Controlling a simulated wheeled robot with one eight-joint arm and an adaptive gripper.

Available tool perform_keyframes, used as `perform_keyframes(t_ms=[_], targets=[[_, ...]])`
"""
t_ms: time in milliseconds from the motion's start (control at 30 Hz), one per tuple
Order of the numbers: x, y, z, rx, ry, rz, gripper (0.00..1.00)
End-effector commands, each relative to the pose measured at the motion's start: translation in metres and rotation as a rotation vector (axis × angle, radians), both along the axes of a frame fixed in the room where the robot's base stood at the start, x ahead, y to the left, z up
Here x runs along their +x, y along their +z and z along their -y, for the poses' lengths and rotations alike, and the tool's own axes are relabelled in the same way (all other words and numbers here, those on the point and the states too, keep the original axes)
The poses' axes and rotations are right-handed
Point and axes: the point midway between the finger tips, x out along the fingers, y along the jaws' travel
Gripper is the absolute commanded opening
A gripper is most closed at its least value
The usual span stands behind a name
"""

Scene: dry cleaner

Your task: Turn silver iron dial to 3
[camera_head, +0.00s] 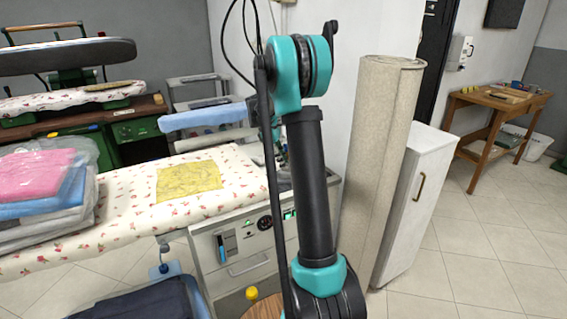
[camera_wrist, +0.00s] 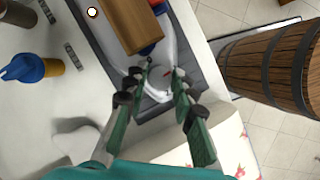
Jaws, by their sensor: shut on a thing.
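In the wrist view, the silver iron's dial (camera_wrist: 159,84) is a small round pale disc with a red mark. It sits close to the end of the iron's brown wooden handle (camera_wrist: 130,22). My gripper (camera_wrist: 155,87) is shut on the dial, with one green-backed finger on each side of it. The dial's numbers are too small to read. The iron's body is partly hidden by the handle and fingers. In the head view, my own arm hides the iron and most of my gripper.
A dark grey pad (camera_wrist: 205,70) lies under the iron. A blue-and-yellow object (camera_wrist: 32,68) stands to the left. A wooden barrel (camera_wrist: 270,68) is on the right. In the head view, a rolled carpet (camera_head: 385,165) and white cabinet (camera_head: 415,200) stand right of my arm.

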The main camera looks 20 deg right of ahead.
Motion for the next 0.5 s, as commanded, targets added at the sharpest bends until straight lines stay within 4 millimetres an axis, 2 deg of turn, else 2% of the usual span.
perform_keyframes(t_ms=[500], targets=[[0.0005,0.0,0.0,0.001,-0.059,0.001,0.0]])
